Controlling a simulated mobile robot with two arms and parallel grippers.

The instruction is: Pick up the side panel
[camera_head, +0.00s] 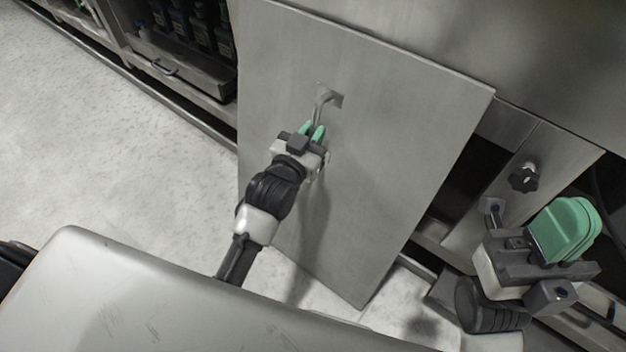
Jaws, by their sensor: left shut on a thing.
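The side panel (390,130) is a large flat grey metal sheet in the middle of the head view, standing tilted against the machine. A small bent metal handle (322,104) sticks out of its upper middle part. My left gripper (313,131) has green fingertips and is shut on this handle at its lower end. My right gripper (565,230) is at the lower right, in front of the machine and apart from the panel. Its green fingers show from the side, one close behind the other, and the gap between them is hard to make out.
A black star knob (523,177) sits on the machine frame right of the panel. Dark openings show in the machine beside it. Shelves with dark bottles (200,25) stand at the upper left. The speckled floor (110,130) is clear on the left.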

